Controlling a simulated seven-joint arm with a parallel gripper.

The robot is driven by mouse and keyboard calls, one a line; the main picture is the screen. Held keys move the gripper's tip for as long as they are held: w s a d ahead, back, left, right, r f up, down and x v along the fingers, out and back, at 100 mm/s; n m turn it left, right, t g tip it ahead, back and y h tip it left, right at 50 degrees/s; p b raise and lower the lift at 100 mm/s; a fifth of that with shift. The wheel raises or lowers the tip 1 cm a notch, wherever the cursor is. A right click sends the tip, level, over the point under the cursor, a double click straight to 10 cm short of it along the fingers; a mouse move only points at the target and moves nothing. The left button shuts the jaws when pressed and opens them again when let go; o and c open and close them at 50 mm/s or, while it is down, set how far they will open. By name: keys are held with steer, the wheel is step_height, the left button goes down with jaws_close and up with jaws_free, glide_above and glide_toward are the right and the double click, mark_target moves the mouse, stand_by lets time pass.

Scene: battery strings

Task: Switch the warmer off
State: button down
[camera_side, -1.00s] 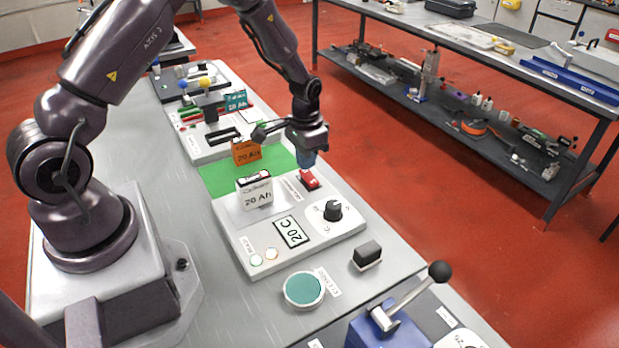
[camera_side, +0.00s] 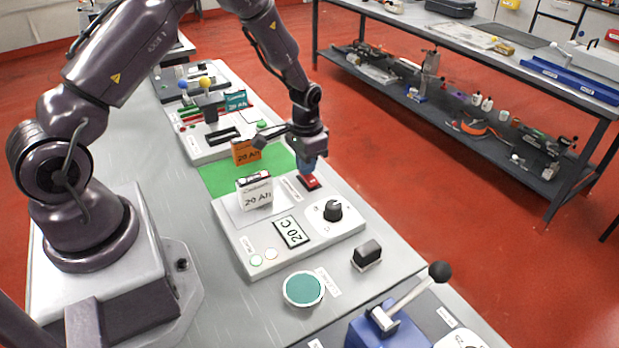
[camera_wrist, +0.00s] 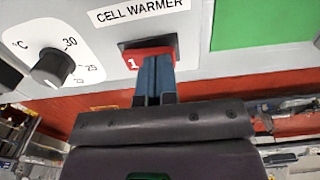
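The warmer panel (camera_side: 235,232) is a pale box with a dial (camera_side: 332,210) and a "20 C" display (camera_side: 291,232). Its red rocker switch (camera_side: 312,184) is at the far right corner. In the wrist view the switch (camera_wrist: 137,58) sits in a black frame below the "CELL WARMER" label (camera_wrist: 138,10), with a white "1" on its left end. My gripper (camera_wrist: 154,62) is shut and empty, its blue fingertips together over the right part of the switch, seemingly touching it. They hide that part. In the side view my gripper (camera_side: 308,170) points down at the switch.
A white "20 Ah" cell (camera_side: 256,193) stands on the panel. An orange cell (camera_side: 246,152) stands behind it near the green mat (camera_side: 222,181). A black-topped block (camera_side: 367,253), a teal round pad (camera_side: 303,289) and a blue lever device (camera_side: 385,325) are nearer the camera.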

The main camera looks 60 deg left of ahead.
steer(key=shift+f, duration=0.2)
steer(key=shift+r, duration=3.5)
